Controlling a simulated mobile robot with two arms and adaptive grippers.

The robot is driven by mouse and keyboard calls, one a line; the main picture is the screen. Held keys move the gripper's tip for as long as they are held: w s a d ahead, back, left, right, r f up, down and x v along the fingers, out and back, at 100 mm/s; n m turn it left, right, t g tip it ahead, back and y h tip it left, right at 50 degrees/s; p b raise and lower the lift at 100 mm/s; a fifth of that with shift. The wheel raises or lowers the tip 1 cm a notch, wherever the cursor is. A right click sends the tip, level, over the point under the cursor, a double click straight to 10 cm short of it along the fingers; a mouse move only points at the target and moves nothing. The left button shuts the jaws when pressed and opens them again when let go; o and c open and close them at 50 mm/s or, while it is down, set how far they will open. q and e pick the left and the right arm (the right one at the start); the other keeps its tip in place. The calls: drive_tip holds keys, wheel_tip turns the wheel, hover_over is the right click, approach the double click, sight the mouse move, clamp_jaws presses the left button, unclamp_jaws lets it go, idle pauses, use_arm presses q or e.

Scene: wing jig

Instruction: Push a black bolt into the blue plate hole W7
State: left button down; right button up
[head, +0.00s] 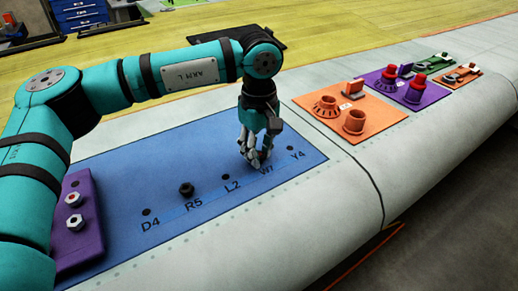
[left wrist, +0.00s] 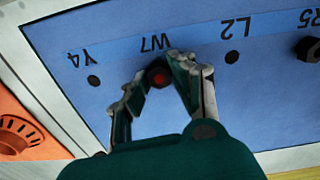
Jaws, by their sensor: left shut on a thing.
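The blue plate (head: 190,160) lies on the wing, with a row of holes labelled D4, R5, L2, W7 and Y4. My left gripper (head: 258,163) points down at W7. In the left wrist view its fingers (left wrist: 159,84) are closed around a small dark bolt (left wrist: 158,76) with a reddish middle, right beside the W7 label. The fingers hide the W7 hole, so I cannot tell how deep the bolt sits. Another black bolt (head: 186,189) stands at R5. Holes L2 (head: 226,177), D4 (head: 146,212) and Y4 (head: 290,148) look empty. My right gripper is out of view.
Right of the plate are an orange plate (head: 378,126) with round fittings and a purple plate (head: 432,97) with red-topped parts. The wing's front strip is clear.

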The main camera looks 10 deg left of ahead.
use_arm(q)
drive_tip(key=shift+f, duration=0.1)
drive_tip(key=c, duration=1)
unclamp_jaws()
wheel_tip(320, 180, up, 12)
wheel_tip(320, 180, up, 7)
drive_tip(key=p, duration=0.6)
